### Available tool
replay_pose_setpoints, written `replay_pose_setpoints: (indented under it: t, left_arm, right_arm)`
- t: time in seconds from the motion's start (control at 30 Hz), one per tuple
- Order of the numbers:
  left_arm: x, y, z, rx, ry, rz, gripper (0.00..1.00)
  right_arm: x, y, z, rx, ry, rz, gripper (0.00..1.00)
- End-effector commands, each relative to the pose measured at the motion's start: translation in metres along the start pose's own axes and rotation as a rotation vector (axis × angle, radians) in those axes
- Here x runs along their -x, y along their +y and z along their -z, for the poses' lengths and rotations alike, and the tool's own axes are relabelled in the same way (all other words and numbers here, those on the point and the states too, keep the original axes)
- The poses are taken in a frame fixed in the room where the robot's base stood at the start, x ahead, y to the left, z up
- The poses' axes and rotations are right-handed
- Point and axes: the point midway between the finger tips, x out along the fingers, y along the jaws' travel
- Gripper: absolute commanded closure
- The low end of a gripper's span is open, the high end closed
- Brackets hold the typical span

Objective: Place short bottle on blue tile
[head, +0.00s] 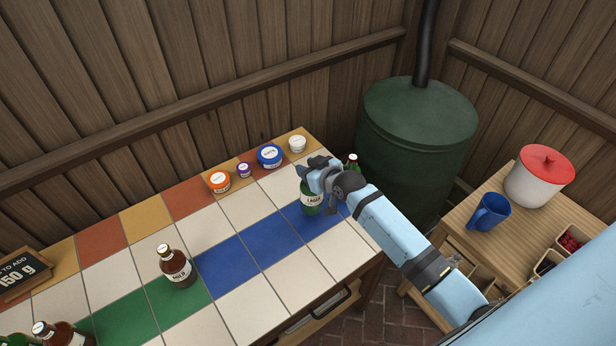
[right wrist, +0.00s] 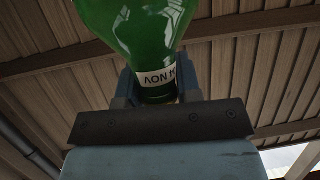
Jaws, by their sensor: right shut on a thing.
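A green bottle with a white lager label (head: 312,199) is upright over the far-right blue tile (head: 318,226). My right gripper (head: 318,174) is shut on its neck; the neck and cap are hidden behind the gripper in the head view. The right wrist view shows the green bottle (right wrist: 140,25) upside down, with its neck label between the fingers (right wrist: 155,95). I cannot tell whether its base touches the tile. Two more blue tiles (head: 270,242) continue to the left and are bare. My left gripper is not in view.
Another green bottle with a red cap (head: 352,161) shows behind my right gripper. A brown bottle (head: 177,268) stands left of the blue tiles. Several small jars (head: 269,156) line the back edge. A side table (head: 463,230) holds a blue mug (head: 489,212) and a red-lidded pot (head: 538,184).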

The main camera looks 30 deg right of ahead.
Motion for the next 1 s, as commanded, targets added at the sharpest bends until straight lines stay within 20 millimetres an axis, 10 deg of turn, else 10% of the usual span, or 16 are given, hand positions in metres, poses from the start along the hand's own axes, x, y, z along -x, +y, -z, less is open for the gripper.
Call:
replay_pose_setpoints:
  t: [0.7,0.73,0.83,1.0]
  left_arm:
    - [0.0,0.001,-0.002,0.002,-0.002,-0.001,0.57]
    - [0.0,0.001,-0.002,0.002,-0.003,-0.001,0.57]
    - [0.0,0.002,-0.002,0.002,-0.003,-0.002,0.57]
    - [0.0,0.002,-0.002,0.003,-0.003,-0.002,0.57]
  right_arm:
    - [-0.016,0.0,-0.037,0.0,0.002,0.0,1.0]
    - [-0.016,0.0,-0.039,0.0,-0.001,0.0,0.66]
    - [-0.016,0.0,-0.038,0.0,-0.001,0.0,0.43]
    - [-0.015,0.0,-0.038,0.0,-0.001,0.0,0.43]
